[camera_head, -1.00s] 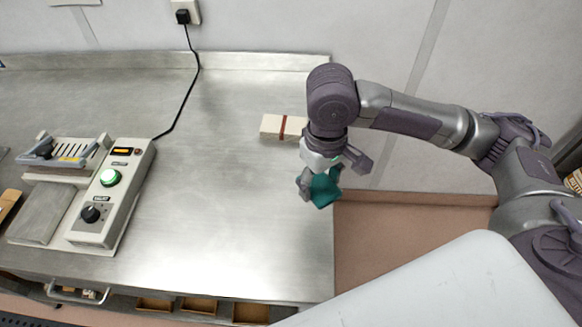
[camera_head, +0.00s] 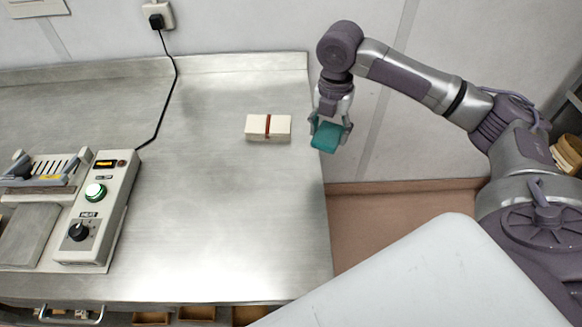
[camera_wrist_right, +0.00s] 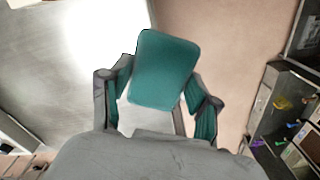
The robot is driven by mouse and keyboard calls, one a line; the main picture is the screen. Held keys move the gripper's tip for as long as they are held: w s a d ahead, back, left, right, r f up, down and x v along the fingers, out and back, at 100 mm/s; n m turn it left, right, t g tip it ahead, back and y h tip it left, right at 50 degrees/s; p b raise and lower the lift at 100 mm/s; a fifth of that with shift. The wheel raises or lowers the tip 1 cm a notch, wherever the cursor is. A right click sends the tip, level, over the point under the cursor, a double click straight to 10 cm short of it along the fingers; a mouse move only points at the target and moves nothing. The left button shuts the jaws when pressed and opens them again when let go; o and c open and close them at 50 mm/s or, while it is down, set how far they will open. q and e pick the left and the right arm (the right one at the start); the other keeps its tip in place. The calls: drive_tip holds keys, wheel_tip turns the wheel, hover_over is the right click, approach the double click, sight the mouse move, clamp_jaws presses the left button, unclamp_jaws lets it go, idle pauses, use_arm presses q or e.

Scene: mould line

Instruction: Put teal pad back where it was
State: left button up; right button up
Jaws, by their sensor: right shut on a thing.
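The teal pad (camera_head: 326,137) is held by my right gripper (camera_head: 330,130), near the right edge of the steel table in the head view. In the right wrist view the teal pad (camera_wrist_right: 163,70) sits between the two fingers of the right gripper (camera_wrist_right: 160,95), with its broad face toward the camera. The right gripper is shut on the pad, which looks raised, with the table edge and the floor behind it. My left gripper is not in view.
A cream block with a red-brown band (camera_head: 268,127) lies on the steel table (camera_head: 220,200), left of the pad. A control box with a green button (camera_head: 95,215) and a slotted machine (camera_head: 40,172) stand at the left. The middle of the table is clear.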

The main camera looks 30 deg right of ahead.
sight(339, 124)
drive_tip(key=d+n, duration=0.1)
drive_tip(key=n, duration=0.1)
drive_tip(key=w+d+n, duration=0.1)
drive_tip(key=d+n, duration=0.1)
drive_tip(key=shift+d, duration=0.1)
drive_tip(key=shift+w+d+n, duration=0.15)
drive_tip(key=shift+n, duration=0.65)
drive_tip(key=w+a+f+p, duration=0.1)
drive_tip(key=a+f, duration=0.1)
drive_tip(key=a, duration=0.1)
drive_tip(key=w+a+f+p, duration=0.1)
drive_tip(key=a+f, duration=0.1)
drive_tip(key=a, duration=0.2)
drive_tip(key=w+a+f+p, duration=0.1)
drive_tip(key=a+f, duration=0.1)
drive_tip(key=a, duration=0.2)
drive_tip(key=shift+f, duration=0.4)
wheel_tip(339, 124, down, 4)
drive_tip(key=shift+r+p, duration=0.1)
drive_tip(key=shift+p, duration=0.75)
drive_tip(key=shift+f, duration=0.25)
drive_tip(key=shift+f, duration=0.15)
drive_tip(key=o, duration=1.1)
